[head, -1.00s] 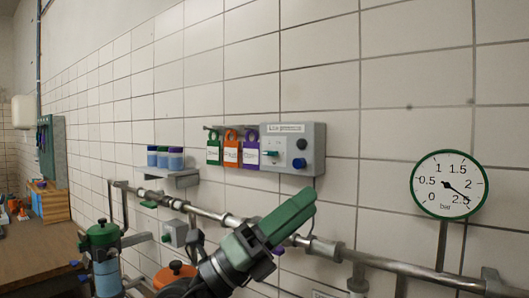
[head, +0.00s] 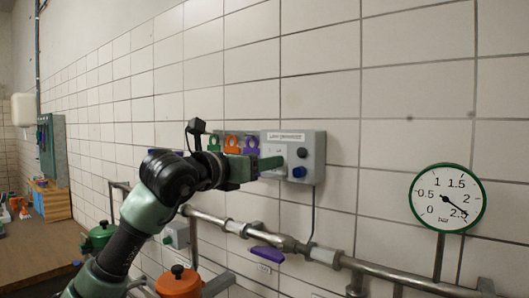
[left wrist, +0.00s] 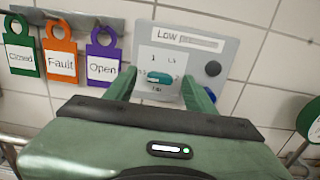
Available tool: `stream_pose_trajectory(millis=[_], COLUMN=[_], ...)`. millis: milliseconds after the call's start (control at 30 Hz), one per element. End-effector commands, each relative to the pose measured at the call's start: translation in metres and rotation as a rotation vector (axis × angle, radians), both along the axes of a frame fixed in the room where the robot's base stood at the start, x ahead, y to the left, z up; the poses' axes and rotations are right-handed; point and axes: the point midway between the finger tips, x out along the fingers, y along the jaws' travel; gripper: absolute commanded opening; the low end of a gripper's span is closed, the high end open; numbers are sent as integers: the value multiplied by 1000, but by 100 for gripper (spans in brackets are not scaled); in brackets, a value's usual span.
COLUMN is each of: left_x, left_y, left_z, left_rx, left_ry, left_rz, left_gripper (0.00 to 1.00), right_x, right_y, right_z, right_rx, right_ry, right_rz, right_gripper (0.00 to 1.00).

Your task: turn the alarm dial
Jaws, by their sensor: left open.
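The grey alarm box (head: 310,150) is mounted on the tiled wall and also shows in the left wrist view (left wrist: 222,58). Its dial (left wrist: 159,79) is a small teal knob on a white scale plate, lying about level. My left gripper (head: 276,162) is open in front of the box. In the left wrist view its two green fingers (left wrist: 158,88) stand one on each side of the dial, with gaps to it. Whether they reach the knob's depth I cannot tell. In the head view the gripper hides the dial. My right gripper is not in view.
A black knob (left wrist: 213,69) and a blue button (head: 298,172) sit on the box's right side. Green, orange (left wrist: 61,55) and purple tags hang just left of it. Pipes (head: 240,228) with a purple lever (head: 266,254) run below. A round gauge (head: 448,198) is at right.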

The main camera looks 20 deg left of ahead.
Motion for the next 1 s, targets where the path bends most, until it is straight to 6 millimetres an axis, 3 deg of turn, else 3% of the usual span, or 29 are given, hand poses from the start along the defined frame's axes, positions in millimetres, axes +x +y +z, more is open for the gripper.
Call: stream_pose_trajectory(millis=[133, 400, 467, 600, 1000], left_x=[10, 12, 12, 12, 12], left_y=[-4, -5, -5, -5, -5], left_z=[1, -1, -1, -1, -2], left_rx=[0, 1, 1, 1, 55], left_ry=[0, 0, 0, 0, -20], left_rz=[-1, -1, -1, -1, -1], left_gripper=[55, 55, 41, 2, 0], right_x=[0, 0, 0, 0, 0], right_y=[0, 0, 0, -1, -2], right_z=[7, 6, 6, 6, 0], right_rx=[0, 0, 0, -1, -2], right_ry=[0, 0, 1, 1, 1], right_rz=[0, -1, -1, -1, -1], right_gripper=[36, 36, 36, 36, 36])
